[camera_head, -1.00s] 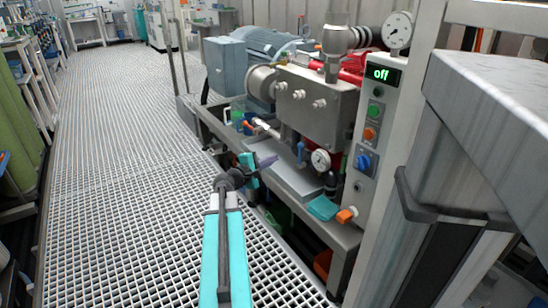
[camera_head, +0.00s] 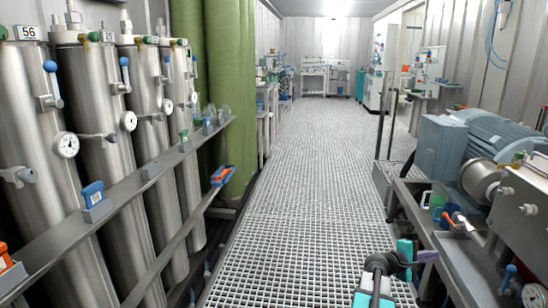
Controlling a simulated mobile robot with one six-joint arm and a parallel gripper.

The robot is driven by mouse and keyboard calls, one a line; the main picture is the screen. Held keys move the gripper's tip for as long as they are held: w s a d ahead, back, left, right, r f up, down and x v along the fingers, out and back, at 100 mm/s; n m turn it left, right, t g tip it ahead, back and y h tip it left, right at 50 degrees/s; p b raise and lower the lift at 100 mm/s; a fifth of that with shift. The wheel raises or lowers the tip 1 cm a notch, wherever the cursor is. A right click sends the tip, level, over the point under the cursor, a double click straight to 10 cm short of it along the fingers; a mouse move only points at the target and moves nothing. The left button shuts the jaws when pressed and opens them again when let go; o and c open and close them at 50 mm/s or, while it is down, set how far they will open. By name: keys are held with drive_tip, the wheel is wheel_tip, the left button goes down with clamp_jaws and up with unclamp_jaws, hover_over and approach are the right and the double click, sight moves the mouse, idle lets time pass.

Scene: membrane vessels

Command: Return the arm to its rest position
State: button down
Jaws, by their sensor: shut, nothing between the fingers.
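My gripper (camera_head: 428,256) shows at the lower right, at the end of my turquoise and grey arm. Its purple fingers are together and point to the right, with nothing seen between them. It is in the air over the grating, just left of the pump bench. Only the end part of my arm is in view; the rest is cut off by the bottom edge.
The pump bench with a blue-grey motor (camera_head: 492,135) stands close on the right. Steel vessels (camera_head: 98,165) with gauges and valves line the left, behind a metal rail. Green columns (camera_head: 228,80) stand beyond them. The grating floor (camera_head: 300,160) between is clear.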

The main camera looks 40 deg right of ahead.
drive_tip(key=w+a+f+n+t+y+p, duration=0.15)
drive_tip(key=w+a+p, duration=0.25)
drive_tip(key=w+a, duration=0.4)
drive_tip(key=w+a+f+n+t+p, duration=0.2)
drive_tip(key=w+a+t+p, duration=0.15)
drive_tip(key=w+a, duration=0.45)
drive_tip(key=w+a+f+n+y+p, duration=0.15)
drive_tip(key=w+a+f+p, duration=0.3)
drive_tip(key=a, duration=0.45)
drive_tip(key=w+a+f+y+p, duration=0.25)
drive_tip(key=w+a+p, duration=0.2)
drive_tip(key=a, duration=0.45)
drive_tip(key=s+a+f+y+p, duration=0.2)
drive_tip(key=s+a+f+p, duration=0.15)
drive_tip(key=a, duration=0.65)
drive_tip(key=s+a+f+y+p, duration=0.15)
drive_tip(key=a+p, duration=0.25)
drive_tip(key=a, duration=0.5)
drive_tip(key=s+a+f+m+g+y+p, duration=0.2)
drive_tip(key=s+a+m+g+y, duration=0.3)
drive_tip(key=s+a, duration=1.2)
drive_tip(key=a+y+p, duration=0.1)
drive_tip(key=a, duration=0.2)
drive_tip(key=shift+a+m, duration=0.2)
drive_tip(key=shift+m, duration=0.2)
drive_tip(key=shift+s+d, duration=0.1)
